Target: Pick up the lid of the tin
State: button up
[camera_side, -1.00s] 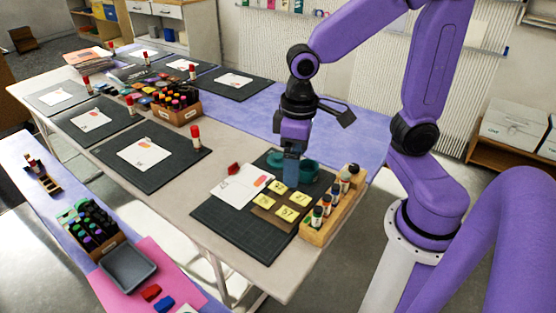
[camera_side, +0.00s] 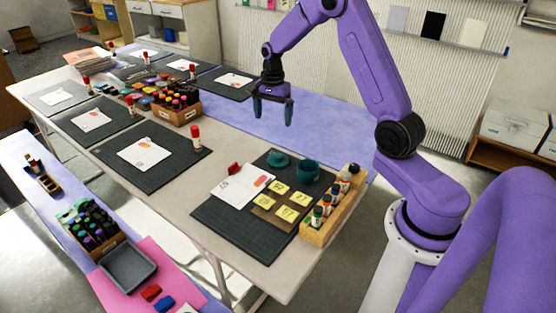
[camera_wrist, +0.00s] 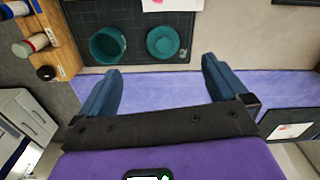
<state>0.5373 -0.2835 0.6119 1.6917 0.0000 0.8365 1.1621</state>
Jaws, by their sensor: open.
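The teal lid (camera_side: 279,159) lies flat on the dark cutting mat, just left of the open teal tin (camera_side: 307,172). In the wrist view the lid (camera_wrist: 163,42) and the round tin (camera_wrist: 107,45) sit side by side, apart, near the mat's edge. My gripper (camera_side: 273,119) is open and empty, its blue fingers pointing down. It hangs raised above the purple strip of the table, beyond the lid. In the wrist view the lid shows ahead of the gap between the fingertips (camera_wrist: 162,65).
A wooden rack of bottles (camera_side: 332,207) stands close to the tin's right. Yellow notes (camera_side: 281,189) and a white card (camera_side: 238,188) lie on the same mat (camera_side: 238,231). A crate of markers (camera_side: 177,112) stands further left. The purple strip is clear.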

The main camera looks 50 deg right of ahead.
jog(key=d+f+m, duration=0.1)
jog(key=d+m, duration=0.1)
jog(key=d, duration=0.1)
send_over(278, 156)
jog(key=f, duration=1.1)
jog(key=shift+s+f, duration=0.2)
jog(key=shift+f, duration=0.1)
jog(key=shift+w+f, duration=0.15)
jog(key=shift+f, duration=1.35)
jog(key=shift+w+f, duration=0.1)
jog(key=shift+f, duration=1.4)
jog(key=c, duration=0.8)
